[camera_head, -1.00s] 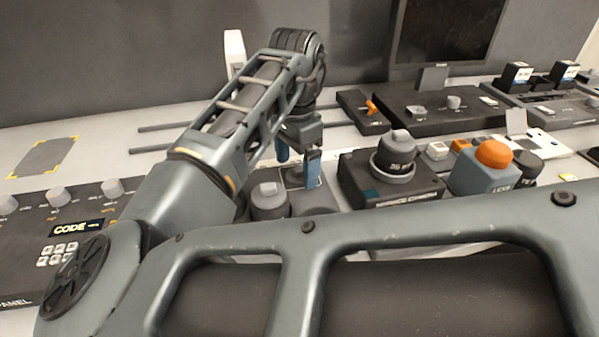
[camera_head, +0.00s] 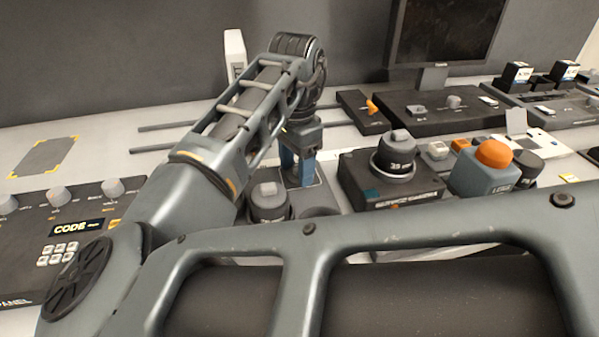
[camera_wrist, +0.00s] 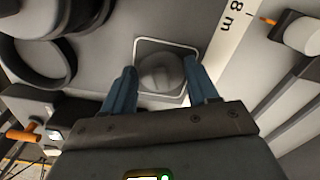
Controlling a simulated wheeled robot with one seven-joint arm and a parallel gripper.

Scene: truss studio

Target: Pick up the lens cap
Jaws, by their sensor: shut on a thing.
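The lens cap (camera_wrist: 162,74) is a small grey round piece between my fingers in the wrist view. It shows over a square pad with a pale outline (camera_wrist: 150,42). My gripper (camera_wrist: 160,68) has its two blue fingers shut on the cap from both sides. In the head view my gripper (camera_head: 298,172) points down behind a dark round knob-topped piece. The fingers hide the cap there. I cannot tell whether the cap touches the pad.
A dark knob-topped piece (camera_head: 268,202) stands close left of my gripper. A lens (camera_head: 394,158) on a black box is close to the right, then an orange-topped box (camera_head: 486,180). A keypad panel (camera_head: 75,235) is at left. Thin rods (camera_head: 165,127) lie behind.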

